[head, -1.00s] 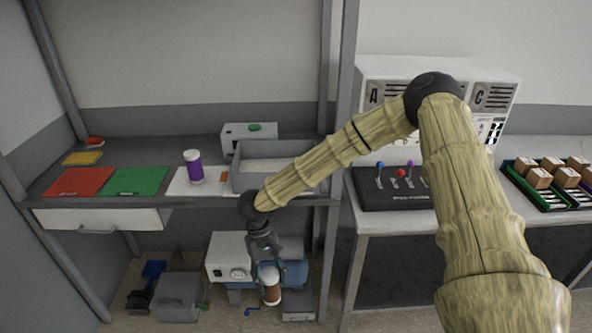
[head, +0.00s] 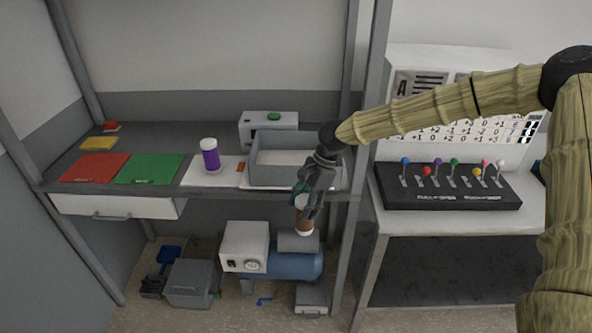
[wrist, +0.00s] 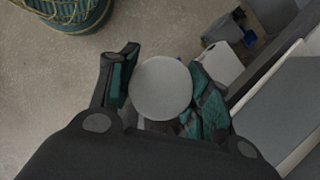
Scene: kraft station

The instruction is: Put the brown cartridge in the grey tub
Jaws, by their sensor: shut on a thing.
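My gripper (head: 306,191) is shut on the brown cartridge (head: 304,217), which has pale ends and hangs upright. In the wrist view its round pale top (wrist: 161,88) shows between my two fingers (wrist: 158,92). The grey tub (head: 262,176) stands on the shelf to the right of the purple cartridge. My gripper is in front of the tub's right part and hides its right front corner. The cartridge hangs at about or below the shelf's front edge in the head view. The tub's visible floor looks pale and empty.
A purple cartridge (head: 210,156) stands on a white mat left of the tub. Red (head: 95,168) and green (head: 151,169) mats lie further left. A shelf post (head: 367,120) is close right of my gripper. A lever panel (head: 448,187) stands beyond it.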

